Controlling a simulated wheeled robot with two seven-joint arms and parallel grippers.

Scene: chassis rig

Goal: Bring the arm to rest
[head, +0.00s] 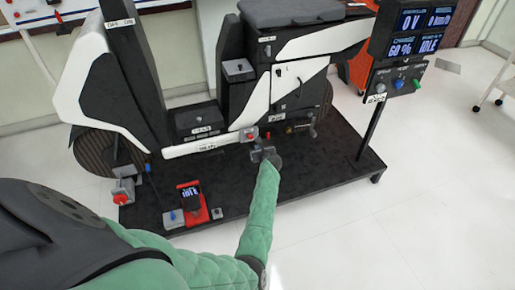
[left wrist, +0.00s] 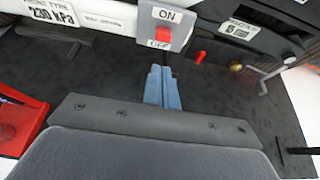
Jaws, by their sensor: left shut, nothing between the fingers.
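My left arm reaches in green sleeve from the lower left of the head view. Its gripper (head: 264,152) is over the black platform, close to the lower edge of the scooter-like rig (head: 200,143). In the left wrist view, the blue-grey fingers (left wrist: 163,88) are together with nothing between them. They point toward a grey switch box (left wrist: 165,27) with a red rocker marked ON and OFF. I cannot tell whether the fingertips touch the box. The box also shows in the head view (head: 248,134), just beyond the gripper. My right gripper is in neither view.
The black platform (head: 330,160) carries the rig. A display post (head: 410,35) reading 0 V, 60 % and IDLE stands at right. A red meter (head: 192,203) and a grey box with a red button (head: 123,191) are at front left.

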